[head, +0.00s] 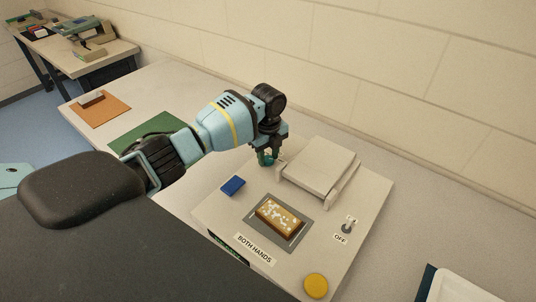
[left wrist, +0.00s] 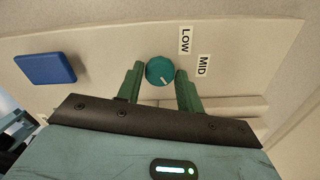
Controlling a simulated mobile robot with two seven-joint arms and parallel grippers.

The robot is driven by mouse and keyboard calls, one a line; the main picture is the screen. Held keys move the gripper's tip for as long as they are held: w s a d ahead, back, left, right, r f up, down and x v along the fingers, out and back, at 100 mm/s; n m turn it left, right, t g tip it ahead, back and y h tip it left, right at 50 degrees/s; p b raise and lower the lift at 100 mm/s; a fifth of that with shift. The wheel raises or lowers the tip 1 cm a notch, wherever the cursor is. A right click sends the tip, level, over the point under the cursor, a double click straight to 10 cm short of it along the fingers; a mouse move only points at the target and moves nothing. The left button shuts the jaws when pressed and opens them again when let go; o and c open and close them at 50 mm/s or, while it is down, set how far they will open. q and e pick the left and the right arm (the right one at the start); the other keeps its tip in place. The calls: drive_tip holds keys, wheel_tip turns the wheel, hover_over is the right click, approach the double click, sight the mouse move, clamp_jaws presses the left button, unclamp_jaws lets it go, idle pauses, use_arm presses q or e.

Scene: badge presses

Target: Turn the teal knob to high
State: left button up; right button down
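The teal knob (left wrist: 160,71) sits on the beige press panel, with a short white mark on its lower right side. Labels LOW (left wrist: 185,40) and MID (left wrist: 203,66) show beside it; no HIGH label can be seen. My left gripper (left wrist: 159,69) has one green fingertip on each side of the knob, with narrow gaps, so it looks open around it. In the head view the left gripper (head: 267,152) reaches down to the knob, which it mostly hides. My right gripper is not in view.
Green (head: 140,132) and orange (head: 100,110) mats lie behind my left arm.

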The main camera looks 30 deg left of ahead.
sight(268, 158)
use_arm(q)
drive_tip(key=o, duration=0.3)
drive_tip(key=shift+r, duration=0.1)
drive_tip(key=shift+r, duration=3.85)
